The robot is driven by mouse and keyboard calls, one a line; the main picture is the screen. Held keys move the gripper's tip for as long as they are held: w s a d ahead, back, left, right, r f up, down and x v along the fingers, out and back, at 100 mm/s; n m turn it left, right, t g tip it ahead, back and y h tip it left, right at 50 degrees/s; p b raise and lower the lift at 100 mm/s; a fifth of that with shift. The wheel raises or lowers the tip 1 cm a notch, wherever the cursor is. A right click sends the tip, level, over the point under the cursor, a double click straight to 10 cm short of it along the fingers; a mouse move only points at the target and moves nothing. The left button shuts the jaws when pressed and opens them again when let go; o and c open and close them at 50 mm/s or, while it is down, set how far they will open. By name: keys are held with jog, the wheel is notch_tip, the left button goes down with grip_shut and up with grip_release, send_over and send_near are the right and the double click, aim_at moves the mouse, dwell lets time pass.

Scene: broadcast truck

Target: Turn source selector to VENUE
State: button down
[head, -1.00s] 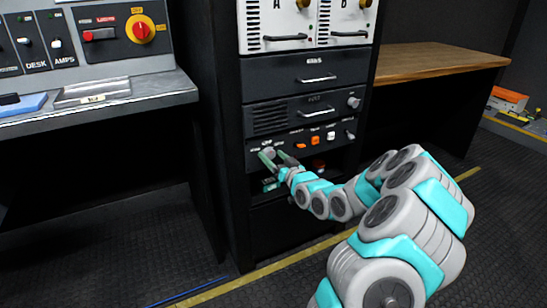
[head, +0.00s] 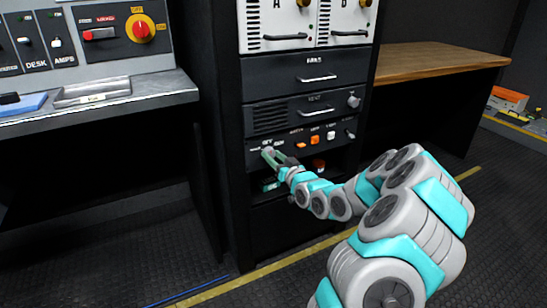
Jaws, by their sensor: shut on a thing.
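The source selector (head: 267,150) is a small grey knob at the left end of the lowest control panel in the black rack. Small white labels sit around its top, too small to read. My gripper (head: 271,155) reaches in from the right and is shut on the knob.
Right of the selector, the panel (head: 290,155) carries orange buttons (head: 300,144), a white button (head: 331,135) and a small knob (head: 350,134). An open dark bay lies below. A grey console desk (head: 150,88) stands left, a wooden table (head: 440,62) right.

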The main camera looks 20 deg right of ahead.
jog(key=shift+f+b, duration=0.15)
jog(key=shift+b, duration=0.25)
jog(key=shift+f+n+b, duration=0.15)
jog(key=shift+n+b, duration=0.55)
jog(key=shift+b, duration=0.2)
jog(key=shift+a+n+g+h+b, duration=0.1)
jog(key=shift+n+g+h+b, duration=0.2)
jog(key=shift+n+b, duration=5.05)
jog(key=shift+r+b, duration=0.2)
jog(key=shift+b, duration=0.35)
jog(key=shift+c, duration=1.8)
grip_release()
jog(key=shift+r, duration=0.1)
